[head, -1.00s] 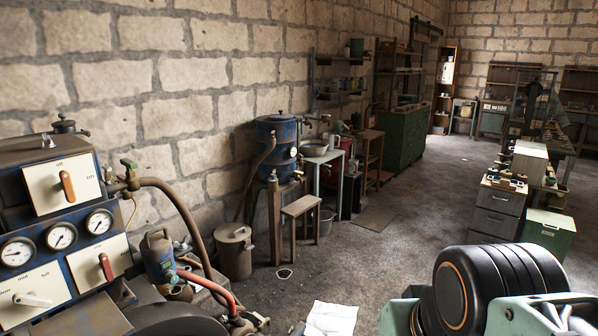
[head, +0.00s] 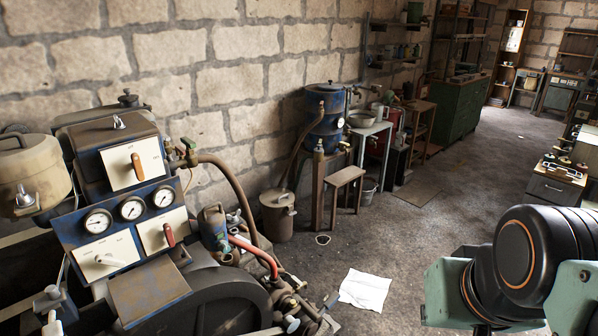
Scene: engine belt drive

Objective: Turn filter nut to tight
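The engine machine fills the lower left of the head view. A blue panel (head: 158,205) on it carries several gauges and levers. A tan canister (head: 35,172) stands at the left edge, with a small bright metal fitting (head: 24,198) on its front. A small blue canister (head: 211,226) sits right of the panel, beside hoses. I cannot tell which fitting is the filter nut. My arm's black and pale green links show at the lower right, apart from the machine. My gripper is out of view.
A brown hose (head: 238,190) and a red hose (head: 252,252) come off the machine's right side. A white paper (head: 365,289) lies on the floor. A wooden stool (head: 345,180) and a blue tank (head: 327,115) stand by the wall.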

